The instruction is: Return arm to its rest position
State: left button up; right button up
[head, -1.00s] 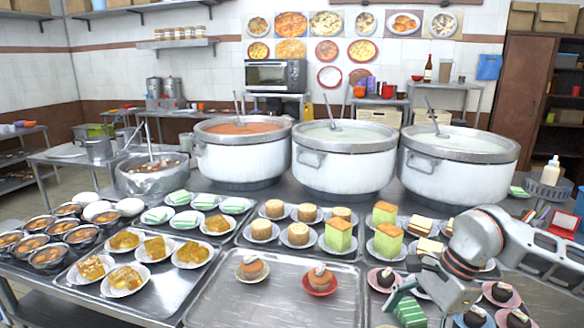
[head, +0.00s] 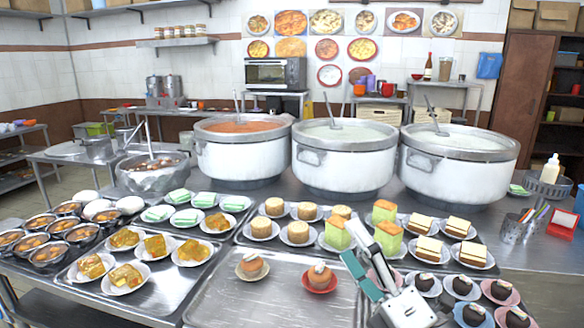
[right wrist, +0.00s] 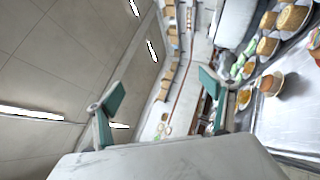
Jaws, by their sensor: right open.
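My right gripper (head: 358,250) shows at the lower middle of the head view, low over the right side of the front trays. Its fingers are spread apart, with a teal pad showing, and nothing is between them. In the right wrist view the two teal-padded fingers (right wrist: 160,95) stand wide apart and empty, with the room tilted sideways behind them. The gripper hides part of a pink plate (head: 376,278) in the head view. I cannot tell whether it touches anything. My left gripper is not in view.
A mostly bare metal tray (head: 245,305) holds two small cakes in cups. Plates of green-sided cakes (head: 335,234), sandwiches (head: 424,247) and dark cakes (head: 463,286) crowd around my gripper. Three big stockpots (head: 344,165) stand behind. A utensil cup (head: 512,229) stands at the right.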

jog(key=s+d+f+m+g+h, duration=0.3)
jog(key=d+f+m+g+h, duration=0.1)
jog(key=d+f+m+h, duration=1.1)
jog(key=s+d+f+m+g, duration=0.3)
jog(key=s+d+f+g, duration=0.2)
jog(key=s+f, duration=0.4)
jog(key=s+d+f+m+g, duration=0.2)
jog(key=s+d+f+g, duration=0.2)
jog(key=s+d+f, duration=0.35)
jog(key=w+a+f+m+t+y, duration=0.1)
jog(key=a+f+y, duration=0.5)
jog(key=a+f, duration=0.9)
jog(key=a+m+t, duration=0.1)
jog(key=a+t, duration=0.1)
jog(key=a, duration=0.1)
jog(key=shift+w+a+m+t+y, duration=0.15)
jog(key=shift+w+m+t+y, duration=0.05)
jog(key=shift+m+t+y, duration=0.2)
